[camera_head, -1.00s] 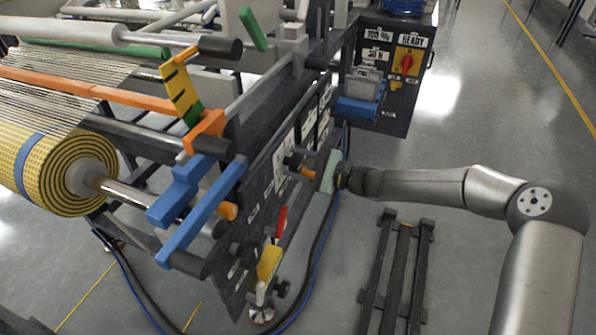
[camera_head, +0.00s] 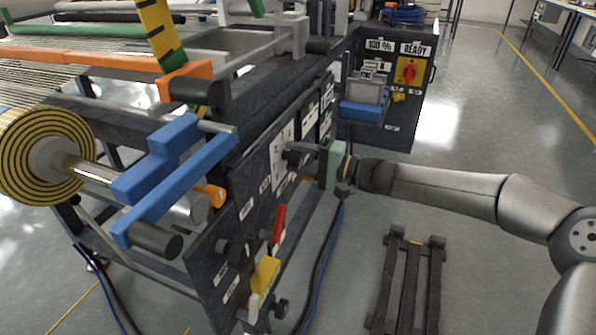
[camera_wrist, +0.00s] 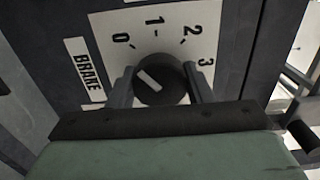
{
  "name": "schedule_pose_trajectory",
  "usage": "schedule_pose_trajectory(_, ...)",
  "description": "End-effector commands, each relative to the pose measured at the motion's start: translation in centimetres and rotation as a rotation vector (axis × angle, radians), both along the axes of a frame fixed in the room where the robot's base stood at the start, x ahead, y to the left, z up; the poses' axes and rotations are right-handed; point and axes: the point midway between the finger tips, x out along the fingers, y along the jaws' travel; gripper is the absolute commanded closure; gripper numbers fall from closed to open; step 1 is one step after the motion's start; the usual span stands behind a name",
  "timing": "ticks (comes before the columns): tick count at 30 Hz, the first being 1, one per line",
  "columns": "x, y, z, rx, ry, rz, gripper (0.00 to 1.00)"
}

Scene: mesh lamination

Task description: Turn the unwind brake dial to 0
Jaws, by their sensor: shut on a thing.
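The black brake dial (camera_wrist: 160,80) sits on a white scale plate (camera_wrist: 178,45) marked 0, 1, 2 and 3, beside a BRAKE label (camera_wrist: 84,68). Its white pointer line slants up and left, roughly toward the 0. My gripper (camera_wrist: 158,86) has one finger on each side of the dial and is shut on it. In the head view my gripper (camera_head: 303,157) reaches the side panel from the right, its pale green body just off the panel. The dial is hard to make out there.
Blue bars (camera_head: 180,180) and a wound yellow roll (camera_head: 45,155) stand at left. A red lever (camera_head: 279,223) and yellow block (camera_head: 264,275) are below my gripper. A control cabinet (camera_head: 400,100) stands behind. A dark floor rack (camera_head: 410,280) lies below my arm.

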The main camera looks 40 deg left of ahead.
Motion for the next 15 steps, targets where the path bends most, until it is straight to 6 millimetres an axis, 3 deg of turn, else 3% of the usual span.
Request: schedule_pose_trajectory(15,0.13,-0.08,-0.16,0.032,-0.137,-0.002,0.77)
